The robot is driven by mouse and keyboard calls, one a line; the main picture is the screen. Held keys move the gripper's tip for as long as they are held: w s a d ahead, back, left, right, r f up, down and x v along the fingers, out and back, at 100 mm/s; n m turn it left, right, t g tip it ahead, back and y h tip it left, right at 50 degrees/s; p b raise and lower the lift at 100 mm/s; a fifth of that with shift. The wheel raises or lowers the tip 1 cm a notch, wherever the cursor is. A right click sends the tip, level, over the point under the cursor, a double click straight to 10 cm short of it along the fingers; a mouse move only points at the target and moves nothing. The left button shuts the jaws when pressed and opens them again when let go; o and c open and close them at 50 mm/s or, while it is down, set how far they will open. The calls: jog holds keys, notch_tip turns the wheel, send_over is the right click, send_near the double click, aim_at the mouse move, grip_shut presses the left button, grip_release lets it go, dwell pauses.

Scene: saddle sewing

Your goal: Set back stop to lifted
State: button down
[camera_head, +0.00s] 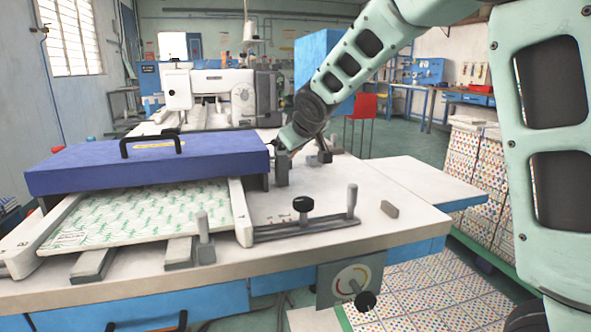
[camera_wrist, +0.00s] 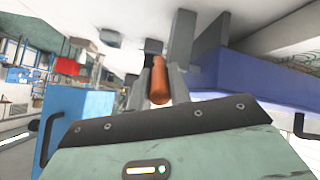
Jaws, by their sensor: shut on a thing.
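The back stop (camera_head: 282,172) shows as a grey upright post on the white table, by the right end of the blue clamp cover. My gripper (camera_head: 274,146) is at the top of this post, low over the table. In the wrist view, my gripper (camera_wrist: 160,62) is shut on an orange-brown cylindrical handle (camera_wrist: 160,84), which I take to be the back stop's. Grey upright parts (camera_wrist: 181,40) stand right beside the fingers. The fingertips and the lower part of the stop are partly hidden, so I cannot tell its exact height.
The blue cover (camera_head: 150,166) with a black handle lies left of the gripper, over a green-patterned sheet (camera_head: 140,215). A slide with a black knob (camera_head: 303,204) and a grey front post (camera_head: 204,240) stand nearer. A white sewing machine (camera_head: 210,95) is behind. The right table area is mostly clear.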

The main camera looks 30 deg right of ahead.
jog(key=shift+s+a+f+t+b, duration=0.15)
jog(key=shift+f+t+b, duration=0.3)
jog(key=shift+b, duration=1.8)
jog(key=shift+s+d+f+t+b, duration=0.1)
jog(key=shift+f+t+b, duration=0.3)
jog(key=shift+b, duration=1.85)
jog(key=shift+a+b, duration=0.1)
jog(key=shift+b, duration=0.7)
jog(key=b, duration=0.3)
jog(key=shift+s+t+h, duration=0.15)
jog(key=shift+t+h, duration=0.15)
jog(key=shift+t, duration=0.05)
jog(key=shift+r+b, duration=0.15)
jog(key=shift+b, duration=0.9)
jog(key=c, duration=1.3)
grip_release()
